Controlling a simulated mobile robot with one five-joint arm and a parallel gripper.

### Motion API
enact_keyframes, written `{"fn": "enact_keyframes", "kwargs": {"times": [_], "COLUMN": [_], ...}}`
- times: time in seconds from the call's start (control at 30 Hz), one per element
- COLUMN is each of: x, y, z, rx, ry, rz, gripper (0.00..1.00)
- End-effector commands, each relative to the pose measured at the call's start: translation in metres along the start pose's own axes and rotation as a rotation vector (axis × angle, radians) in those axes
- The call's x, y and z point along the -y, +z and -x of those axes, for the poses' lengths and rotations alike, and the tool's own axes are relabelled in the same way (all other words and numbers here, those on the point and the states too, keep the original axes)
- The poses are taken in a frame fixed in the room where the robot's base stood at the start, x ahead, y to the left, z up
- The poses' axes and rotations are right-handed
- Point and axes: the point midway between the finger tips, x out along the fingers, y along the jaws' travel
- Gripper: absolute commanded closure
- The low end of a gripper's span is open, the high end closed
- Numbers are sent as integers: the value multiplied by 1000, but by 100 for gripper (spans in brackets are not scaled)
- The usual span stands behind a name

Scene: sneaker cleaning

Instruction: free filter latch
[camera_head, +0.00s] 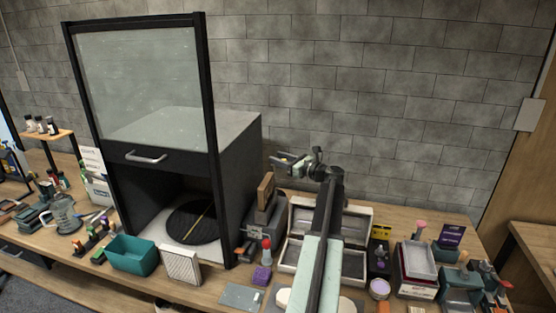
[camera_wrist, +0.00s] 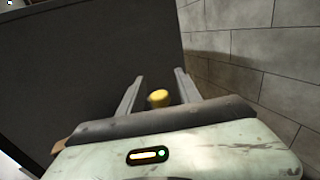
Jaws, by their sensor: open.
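A yellow knob-like part (camera_wrist: 159,98), possibly the filter latch, shows between the fingers of my gripper (camera_wrist: 157,84) in the wrist view. The fingers stand apart on either side of it, and I cannot tell whether they touch it. In the head view my gripper (camera_head: 284,161) is raised beside the right side of the black booth (camera_head: 240,150), with a small yellow spot at it. The booth's dark side wall (camera_wrist: 90,60) fills the left of the wrist view. A pale, framed filter-like panel (camera_head: 181,266) stands on the bench in front of the booth.
The grey block wall (camera_head: 400,100) is close behind my gripper. Below my arm lies an open case (camera_head: 357,222) on the crowded wooden bench. A teal bin (camera_head: 133,256) stands at the booth's front left, with bottles and trays on both sides.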

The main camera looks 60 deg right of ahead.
Motion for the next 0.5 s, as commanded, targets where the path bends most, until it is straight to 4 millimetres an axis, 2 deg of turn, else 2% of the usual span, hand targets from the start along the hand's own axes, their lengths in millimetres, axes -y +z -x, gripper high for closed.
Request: {"fn": "enact_keyframes", "kwargs": {"times": [0.3, 0.5], "x": [0, 0], "y": [0, 0], "z": [61, 74], "rx": [0, 0], "ry": [-2, -1], "rz": [0, 0], "gripper": [59, 59]}}
